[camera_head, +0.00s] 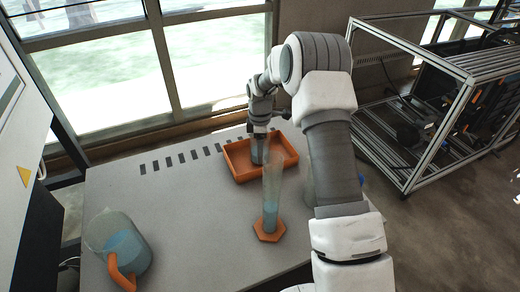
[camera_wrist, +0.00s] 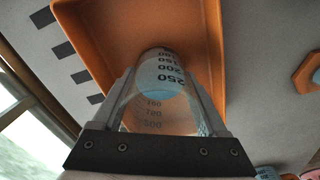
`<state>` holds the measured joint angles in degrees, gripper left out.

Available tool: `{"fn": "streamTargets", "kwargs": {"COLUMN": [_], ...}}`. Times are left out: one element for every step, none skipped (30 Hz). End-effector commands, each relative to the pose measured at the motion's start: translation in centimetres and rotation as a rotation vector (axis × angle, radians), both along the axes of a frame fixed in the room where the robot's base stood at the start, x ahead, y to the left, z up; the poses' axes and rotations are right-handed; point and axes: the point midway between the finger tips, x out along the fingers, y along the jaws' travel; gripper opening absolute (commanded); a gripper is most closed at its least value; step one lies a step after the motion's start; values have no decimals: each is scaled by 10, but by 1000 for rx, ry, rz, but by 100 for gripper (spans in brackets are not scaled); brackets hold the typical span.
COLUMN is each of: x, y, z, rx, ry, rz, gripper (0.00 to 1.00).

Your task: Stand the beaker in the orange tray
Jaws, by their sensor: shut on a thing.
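The beaker (camera_wrist: 160,75) is clear, with dark volume marks and pale blue liquid. My gripper (camera_wrist: 163,105) is shut on it, one finger on each side. In the head view the beaker (camera_head: 257,152) appears upright inside the orange tray (camera_head: 284,172), below my gripper (camera_head: 258,132). The tray is shallow and rectangular, and its orange wall (camera_wrist: 215,45) surrounds the beaker in the wrist view. I cannot tell whether the beaker's base touches the tray floor.
A tall measuring cylinder (camera_head: 271,200) with an orange hexagonal foot stands just in front of the tray. A jug (camera_head: 122,246) with blue liquid and an orange handle is at the front left. The table (camera_head: 190,215) is clear between them. A metal frame rack (camera_head: 440,110) stands right.

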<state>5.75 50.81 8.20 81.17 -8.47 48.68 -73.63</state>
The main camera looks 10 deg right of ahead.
Motion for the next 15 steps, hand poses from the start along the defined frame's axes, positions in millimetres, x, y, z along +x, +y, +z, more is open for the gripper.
{"fn": "streamTargets", "kwargs": {"x": [1,1,1,1,1,1,0,0,0,0,0,0,0,0,0], "y": [0,0,0,0,0,0,0,0,0,0,0,0,0,0,0], "z": [1,2,2,2,1,1,0,-1,-3,-2,-2,-2,-2,-2,-2], "rx": [0,0,0,0,0,0,0,0,0,0,0,0,0,0,0], "ry": [-2,-2,-2,-2,-2,-2,-2,-2,-2,-2,-2,-2,-1,-1,-1], "rz": [0,0,0,0,1,1,1,1,1,1,1,1,1,1,1], "gripper": [13,13,13,13,13,13,13,13,13,79,85,92,97,100,100]}}
